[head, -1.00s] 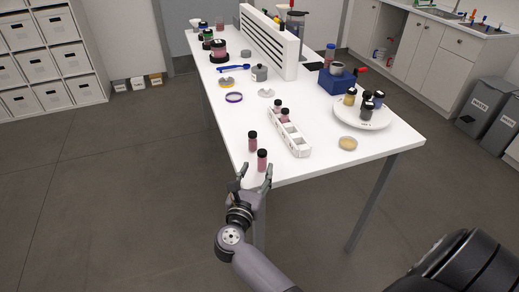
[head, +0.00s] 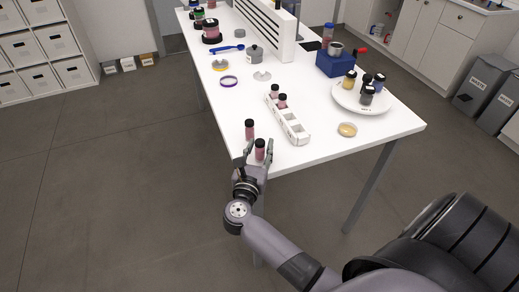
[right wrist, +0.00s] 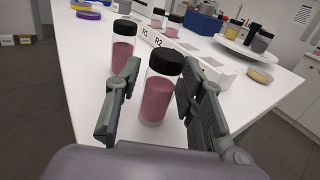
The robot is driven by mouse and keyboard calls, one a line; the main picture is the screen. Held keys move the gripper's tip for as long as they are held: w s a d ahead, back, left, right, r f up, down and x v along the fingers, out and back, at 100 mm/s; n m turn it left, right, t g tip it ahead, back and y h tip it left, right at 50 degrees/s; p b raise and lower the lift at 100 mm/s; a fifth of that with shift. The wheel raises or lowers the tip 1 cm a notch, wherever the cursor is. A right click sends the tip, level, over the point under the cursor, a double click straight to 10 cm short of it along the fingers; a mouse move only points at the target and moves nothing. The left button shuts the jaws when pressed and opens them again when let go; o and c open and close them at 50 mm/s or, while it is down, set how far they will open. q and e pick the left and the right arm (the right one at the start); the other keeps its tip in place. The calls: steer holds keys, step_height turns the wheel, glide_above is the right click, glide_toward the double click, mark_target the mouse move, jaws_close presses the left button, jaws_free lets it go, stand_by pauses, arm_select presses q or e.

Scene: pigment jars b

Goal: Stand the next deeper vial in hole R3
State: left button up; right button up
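My right gripper (head: 259,148) is open at the table's near corner, its fingers on either side of a black-capped vial of pink pigment (head: 260,151). In the right wrist view this vial (right wrist: 158,92) stands upright between the fingers, with a clear gap on the left and the right finger close beside it. A second pink vial (head: 249,130) stands just behind it, left of the gripper in the wrist view (right wrist: 122,52). The white rack (head: 297,133) holds two pink vials (head: 282,101) at its far end; its nearer holes look empty. Labels R1 and R2 show; R3 is not readable. My left gripper is out of view.
A round plate (head: 349,101) with several dark-capped jars stands right of the rack. A shallow dish of yellow powder (head: 347,130) lies near the right edge. A purple ring (head: 229,81) lies farther back. The table between the vials and rack is clear.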

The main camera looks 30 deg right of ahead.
mark_target(260, 141)
steer(key=shift+c, duration=3.4)
jaws_close()
steer(key=shift+r, duration=0.55)
step_height(260, 141, up, 18)
steer(key=f, duration=0.1)
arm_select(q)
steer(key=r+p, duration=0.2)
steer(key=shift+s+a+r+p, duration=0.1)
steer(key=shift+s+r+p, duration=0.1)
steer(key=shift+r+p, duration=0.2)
arm_select(e)
steer(key=w+d+f, duration=0.3)
steer(key=d, duration=0.5)
steer(key=w+d+f, duration=0.4)
steer(key=d, duration=0.4)
steer(key=shift+d+f, duration=0.25)
steer(key=shift+d, duration=0.15)
steer(key=shift+w, duration=0.1)
